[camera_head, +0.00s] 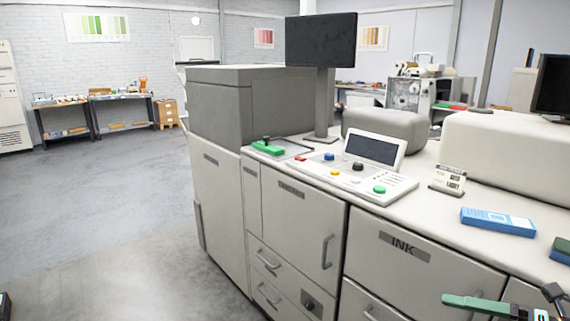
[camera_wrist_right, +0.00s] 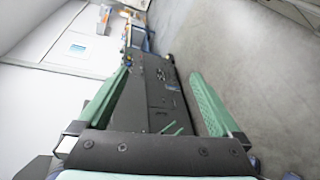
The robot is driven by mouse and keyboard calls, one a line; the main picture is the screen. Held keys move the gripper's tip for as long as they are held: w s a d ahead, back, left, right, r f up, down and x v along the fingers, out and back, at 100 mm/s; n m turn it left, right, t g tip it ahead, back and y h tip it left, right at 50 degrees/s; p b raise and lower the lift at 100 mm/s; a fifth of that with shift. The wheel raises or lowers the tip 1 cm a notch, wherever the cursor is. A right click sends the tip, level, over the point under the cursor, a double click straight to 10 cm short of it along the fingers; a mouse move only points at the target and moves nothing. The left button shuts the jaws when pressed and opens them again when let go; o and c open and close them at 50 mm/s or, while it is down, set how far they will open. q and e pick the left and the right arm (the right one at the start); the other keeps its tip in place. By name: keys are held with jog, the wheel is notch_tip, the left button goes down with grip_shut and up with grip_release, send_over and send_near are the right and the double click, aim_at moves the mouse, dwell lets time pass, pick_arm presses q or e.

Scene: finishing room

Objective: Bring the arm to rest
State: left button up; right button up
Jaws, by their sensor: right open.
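My right gripper (camera_wrist_right: 160,75) is open in the wrist view, with two green fingers spread apart and nothing between them. In the head view, part of my right gripper (camera_head: 480,303) shows at the lower right corner, in front of the machine's INK door (camera_head: 405,262). One green finger is visible there and the rest is cut off by the frame edge.
A large printing machine (camera_head: 222,195) fills the middle and right, with a button console (camera_head: 345,178), a monitor (camera_head: 320,40) and a blue box (camera_head: 497,221) on top. Workbenches (camera_head: 105,97) stand at the back left. Open grey floor (camera_head: 105,200) lies to the left.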

jog(key=s+f+m+t+h, duration=0.2)
jog(key=f+m+t+h, duration=0.15)
jog(key=f+m, duration=0.55)
jog(key=s+f+m+t+h, duration=0.2)
jog(key=f+m+h, duration=0.2)
jog(key=f+m, duration=0.55)
jog(key=s+a+f+m+g+h, duration=0.2)
jog(key=s+a+f+m+g, duration=0.3)
jog(key=s+a+f+m, duration=0.5)
jog(key=s+a+f, duration=0.1)
jog(key=a+f, duration=0.2)
jog(key=f, duration=0.1)
jog(key=shift+s+m, duration=0.1)
jog(key=shift+m, duration=0.15)
